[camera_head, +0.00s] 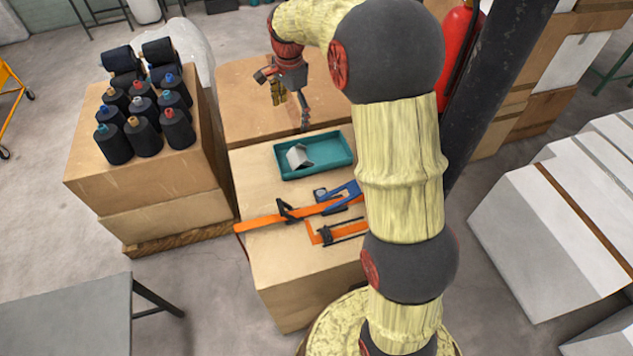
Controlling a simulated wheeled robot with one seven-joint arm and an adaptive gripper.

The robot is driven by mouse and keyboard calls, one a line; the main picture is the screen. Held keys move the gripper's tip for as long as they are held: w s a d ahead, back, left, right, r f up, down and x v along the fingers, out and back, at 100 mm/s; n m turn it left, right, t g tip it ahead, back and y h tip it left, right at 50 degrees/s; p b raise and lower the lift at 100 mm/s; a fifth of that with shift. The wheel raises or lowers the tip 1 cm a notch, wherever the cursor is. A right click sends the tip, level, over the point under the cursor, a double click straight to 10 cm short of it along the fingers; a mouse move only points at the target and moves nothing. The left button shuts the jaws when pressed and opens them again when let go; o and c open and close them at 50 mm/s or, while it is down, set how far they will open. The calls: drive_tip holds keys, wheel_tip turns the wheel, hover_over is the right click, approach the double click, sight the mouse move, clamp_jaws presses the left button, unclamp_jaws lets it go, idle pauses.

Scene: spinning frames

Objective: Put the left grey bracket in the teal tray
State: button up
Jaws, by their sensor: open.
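The teal tray (328,170) sits on a cardboard box in the middle of the view. A grey bracket (299,157) lies tilted inside the tray, at its left end. I see no second grey bracket; my arm covers the right part of the box top. My gripper (291,108) hangs above the box behind the tray, pointing down. Its fingers are apart with nothing visible between them, and it does not touch the bracket.
Orange and blue clamp-like tools (300,215) lie on the box in front of the tray. Several dark thread cones (142,135) stand on a carton stack at the left. A grey table (65,315) is at the lower left. A red extinguisher (458,45) stands behind my arm.

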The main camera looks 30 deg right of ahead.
drive_tip(key=s+a+r+n+t, duration=0.1)
drive_tip(key=s+a+r+n, duration=0.1)
drive_tip(key=s+r+n, duration=0.3)
drive_tip(key=s+a+r+n+t, duration=0.1)
drive_tip(key=s+a+r, duration=0.2)
drive_tip(key=s, duration=0.4)
drive_tip(key=s+a+r+n+t, duration=0.1)
drive_tip(key=s+a+r+n, duration=0.2)
drive_tip(key=s, duration=0.4)
drive_tip(key=s+a+f+n+t, duration=0.1)
drive_tip(key=s+n, duration=0.6)
drive_tip(key=s, duration=0.8)
drive_tip(key=shift+s+a+n+t, duration=0.3)
drive_tip(key=shift+s+a, duration=0.1)
drive_tip(key=shift+a, duration=0.4)
